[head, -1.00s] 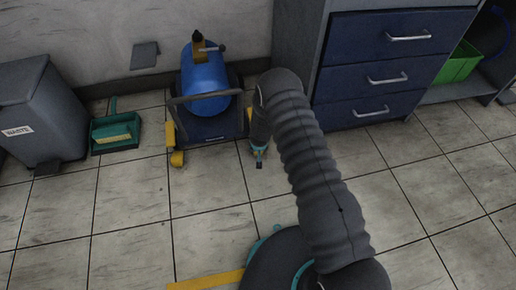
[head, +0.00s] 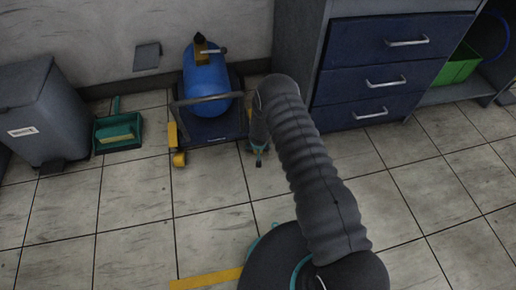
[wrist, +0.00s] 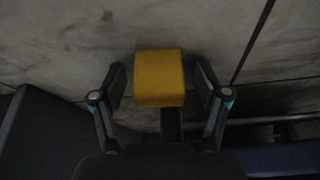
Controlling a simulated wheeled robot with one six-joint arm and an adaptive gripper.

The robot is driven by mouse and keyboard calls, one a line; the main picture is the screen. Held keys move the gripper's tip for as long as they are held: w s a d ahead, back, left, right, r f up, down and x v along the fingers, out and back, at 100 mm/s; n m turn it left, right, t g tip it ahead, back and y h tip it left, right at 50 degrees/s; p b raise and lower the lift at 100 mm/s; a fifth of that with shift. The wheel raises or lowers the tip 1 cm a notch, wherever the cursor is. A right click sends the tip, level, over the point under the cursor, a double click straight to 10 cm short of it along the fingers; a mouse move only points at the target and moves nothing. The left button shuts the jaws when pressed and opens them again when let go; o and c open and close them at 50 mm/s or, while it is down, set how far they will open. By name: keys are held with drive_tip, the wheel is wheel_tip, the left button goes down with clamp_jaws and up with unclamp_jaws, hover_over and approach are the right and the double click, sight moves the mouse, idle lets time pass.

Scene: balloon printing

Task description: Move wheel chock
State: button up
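A yellow block, seemingly the wheel chock (wrist: 160,78), lies between the two fingers of my gripper (wrist: 161,87) in the wrist view. The fingers are open, one on each side, with a gap between each finger and the block. In the head view my gripper (head: 258,158) is low by the right side of a cart (head: 208,130) carrying a blue tank (head: 206,84). My arm hides much of that side, and only a bit of yellow shows beside it. Another yellow piece (head: 178,158) is at the cart's front left.
A grey bin (head: 45,115) and a green dustpan (head: 118,133) stand left of the cart. A blue drawer cabinet (head: 385,70) is close on the right, with a green crate (head: 458,68) beyond it.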

drive_tip(key=shift+w+a+r, duration=0.15)
drive_tip(key=shift+w+r, duration=0.4)
drive_tip(key=shift+w, duration=0.05)
drive_tip(key=shift+s+r, duration=0.2)
drive_tip(key=shift+r, duration=0.35)
drive_tip(key=s+v, duration=0.1)
drive_tip(key=v, duration=0.9)
drive_tip(key=shift+s, duration=0.3)
drive_tip(key=shift+f, duration=0.15)
